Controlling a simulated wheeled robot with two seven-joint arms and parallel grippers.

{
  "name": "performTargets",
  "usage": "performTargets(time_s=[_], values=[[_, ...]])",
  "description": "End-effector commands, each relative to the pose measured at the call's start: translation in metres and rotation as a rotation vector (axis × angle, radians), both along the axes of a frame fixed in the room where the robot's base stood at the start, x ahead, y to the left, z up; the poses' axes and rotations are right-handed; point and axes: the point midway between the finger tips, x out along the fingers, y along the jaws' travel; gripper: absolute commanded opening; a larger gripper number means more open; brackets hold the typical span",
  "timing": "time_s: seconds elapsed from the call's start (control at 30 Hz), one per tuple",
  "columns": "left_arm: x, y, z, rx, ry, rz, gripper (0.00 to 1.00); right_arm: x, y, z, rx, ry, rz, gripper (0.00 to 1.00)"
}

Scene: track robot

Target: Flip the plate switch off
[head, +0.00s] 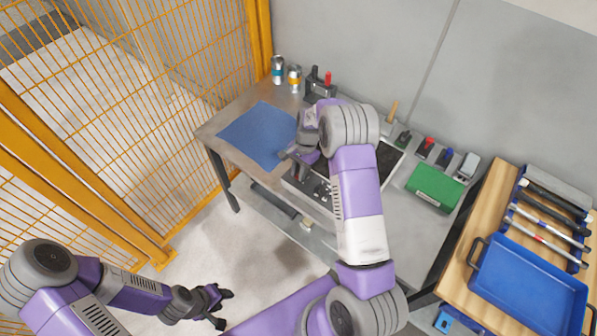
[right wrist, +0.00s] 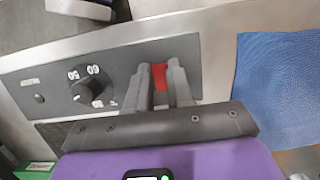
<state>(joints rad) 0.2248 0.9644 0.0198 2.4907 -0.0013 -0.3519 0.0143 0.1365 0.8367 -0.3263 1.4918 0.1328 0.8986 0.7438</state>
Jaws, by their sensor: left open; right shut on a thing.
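The plate switch (right wrist: 159,77) is a small red rocker on a dark grey control panel (right wrist: 125,65), seen in the right wrist view. My right gripper (right wrist: 160,70) has its two fingers on either side of the red switch, shut on it; the fingers hide part of it. In the head view, my right gripper (head: 288,156) is above the table and the panel (head: 312,186) shows partly behind my right arm; the switch itself is hidden there. My left gripper (head: 222,306) is open and empty above the floor, far from the panel.
A round dial (right wrist: 88,88) with numbers is left of the switch. A blue mat (head: 258,137) lies to the left on the table. A blue tray (head: 525,290) sits on the right table.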

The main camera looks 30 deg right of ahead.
Motion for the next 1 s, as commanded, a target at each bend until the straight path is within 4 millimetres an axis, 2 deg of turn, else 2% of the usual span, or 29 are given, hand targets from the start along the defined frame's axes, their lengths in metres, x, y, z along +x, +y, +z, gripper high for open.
performTargets(time_s=[0.13,0.17,0.3,0.67,1.0], values=[[0.000,0.000,0.000,0.000,0.000,0.000,0.43,0.000,0.000,0.000,0.000,0.000,0.000,0.00],[0.000,0.000,0.000,0.000,0.000,0.000,0.43,0.000,0.000,0.000,0.000,0.000,0.000,0.24],[0.000,0.000,0.000,0.000,0.000,0.000,0.43,0.000,0.000,0.000,-0.001,0.000,0.000,0.46],[0.000,0.000,0.001,0.000,0.000,0.000,0.43,0.001,-0.001,0.006,-0.002,-0.003,-0.001,0.47],[0.000,0.000,0.008,0.000,0.000,0.000,0.43,0.007,-0.013,0.058,-0.002,-0.004,-0.001,0.47]])
